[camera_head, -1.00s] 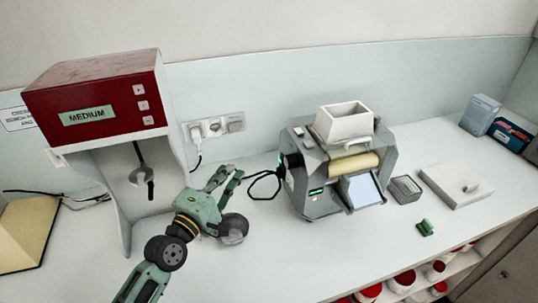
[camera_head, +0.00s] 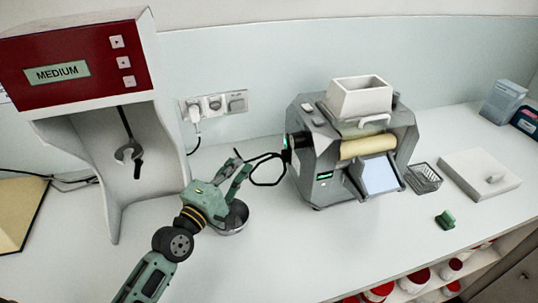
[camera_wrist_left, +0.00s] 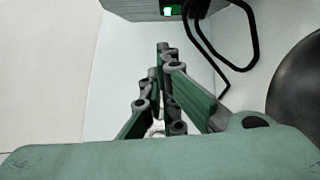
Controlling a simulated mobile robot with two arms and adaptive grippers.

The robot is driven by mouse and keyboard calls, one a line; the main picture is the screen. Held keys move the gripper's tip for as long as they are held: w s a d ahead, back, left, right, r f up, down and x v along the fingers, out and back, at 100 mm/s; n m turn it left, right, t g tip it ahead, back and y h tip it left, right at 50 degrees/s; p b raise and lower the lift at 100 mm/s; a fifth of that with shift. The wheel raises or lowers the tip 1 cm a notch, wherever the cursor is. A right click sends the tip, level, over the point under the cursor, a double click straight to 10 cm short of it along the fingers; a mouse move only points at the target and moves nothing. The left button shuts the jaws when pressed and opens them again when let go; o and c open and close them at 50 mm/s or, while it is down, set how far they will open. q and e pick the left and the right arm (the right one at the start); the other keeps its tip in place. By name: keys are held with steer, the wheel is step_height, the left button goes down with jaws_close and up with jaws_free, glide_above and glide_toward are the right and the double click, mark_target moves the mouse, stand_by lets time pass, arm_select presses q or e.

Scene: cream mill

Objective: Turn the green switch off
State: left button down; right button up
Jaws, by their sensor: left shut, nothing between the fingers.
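The green switch (camera_head: 285,144) shows as a small green glow on the left side of the grey mill (camera_head: 312,150). In the left wrist view a lit green switch (camera_wrist_left: 172,10) sits at the top edge, on the mill's grey side. My left gripper (camera_head: 243,163) is shut and empty, left of the mill, with its fingers pointing towards it. In the wrist view the left gripper's fingertips (camera_wrist_left: 164,50) are below the switch and apart from it. My right gripper is not in view.
A black cable (camera_head: 268,182) loops between the gripper and the mill. A metal bowl (camera_head: 234,217) stands close beside the gripper. A red and white machine (camera_head: 110,60) stands at left. A wire basket (camera_head: 425,178), a white block (camera_head: 480,174) and a green object (camera_head: 445,219) lie at right.

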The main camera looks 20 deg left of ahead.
mark_target(286, 144)
arm_select(q)
steer(key=shift+s+f+b, duration=0.1)
steer(key=shift+f+b, duration=0.3)
steer(key=shift+f, duration=0.5)
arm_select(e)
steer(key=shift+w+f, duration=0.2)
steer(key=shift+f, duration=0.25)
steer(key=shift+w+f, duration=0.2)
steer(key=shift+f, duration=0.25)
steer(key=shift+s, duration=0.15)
arm_select(q)
steer(key=d+x, duration=0.2)
steer(key=x, duration=1)
steer(key=shift+d+r, duration=0.2)
steer(key=shift+d, duration=0.25)
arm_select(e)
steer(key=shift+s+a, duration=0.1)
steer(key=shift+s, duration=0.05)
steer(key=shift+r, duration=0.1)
